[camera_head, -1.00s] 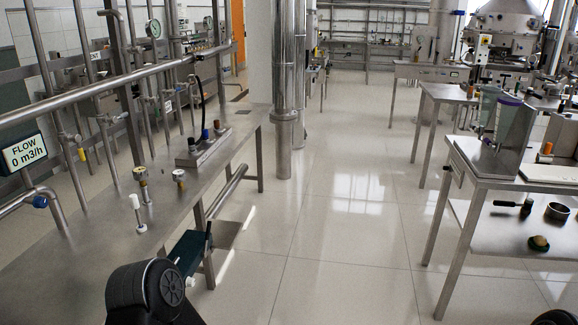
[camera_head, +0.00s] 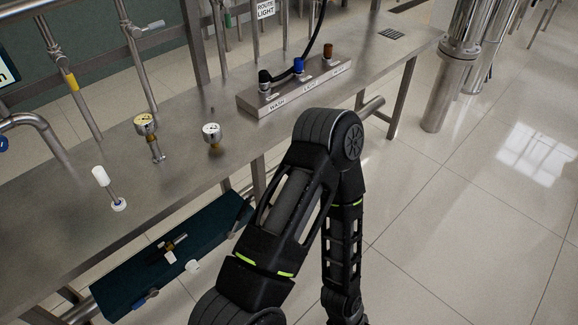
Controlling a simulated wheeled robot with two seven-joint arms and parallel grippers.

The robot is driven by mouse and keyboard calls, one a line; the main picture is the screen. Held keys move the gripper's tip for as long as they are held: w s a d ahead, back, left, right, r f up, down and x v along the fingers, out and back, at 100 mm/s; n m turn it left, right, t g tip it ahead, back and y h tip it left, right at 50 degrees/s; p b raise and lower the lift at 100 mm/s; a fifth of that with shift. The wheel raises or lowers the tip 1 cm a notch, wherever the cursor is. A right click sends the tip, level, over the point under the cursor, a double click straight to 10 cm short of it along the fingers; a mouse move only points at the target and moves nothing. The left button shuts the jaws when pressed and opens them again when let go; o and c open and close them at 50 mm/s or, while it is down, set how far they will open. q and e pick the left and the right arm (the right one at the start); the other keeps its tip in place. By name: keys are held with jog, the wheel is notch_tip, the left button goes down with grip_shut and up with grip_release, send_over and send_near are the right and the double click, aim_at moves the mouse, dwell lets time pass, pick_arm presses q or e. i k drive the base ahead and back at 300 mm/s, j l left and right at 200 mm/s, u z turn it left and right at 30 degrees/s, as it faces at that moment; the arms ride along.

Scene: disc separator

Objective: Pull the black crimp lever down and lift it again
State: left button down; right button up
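I cannot pick out the black crimp lever for certain. A thin dark bar (camera_head: 241,216) stands at the right end of the dark green tray (camera_head: 118,291) below the bench, partly beside my arm; I cannot tell if it is the lever. The tray holds a small metal fitting (camera_head: 174,247) with a dark handle, a white piece (camera_head: 192,266) and a blue-tipped part (camera_head: 146,300). One of my black arms rises from the bottom middle, bends at the elbow and drops at the right. Its lower end runs out of the picture. Neither gripper shows.
The steel bench (camera_head: 185,112) carries a labelled block (camera_head: 295,89) with black, blue and brown connectors and a black hose (camera_head: 314,38). Two gauges (camera_head: 145,124) (camera_head: 211,133) and a white-topped post (camera_head: 107,187) stand on it. Pipes rise behind. The floor (camera_head: 460,220) at right is clear.

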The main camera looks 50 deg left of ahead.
aim_at(230, 234)
jog(key=i, duration=3.15)
jog(key=u, duration=5.3)
jog(key=i+l, duration=0.15)
jog(key=l, duration=0.15)
jog(key=i+l, duration=0.15)
jog(key=l, duration=0.1)
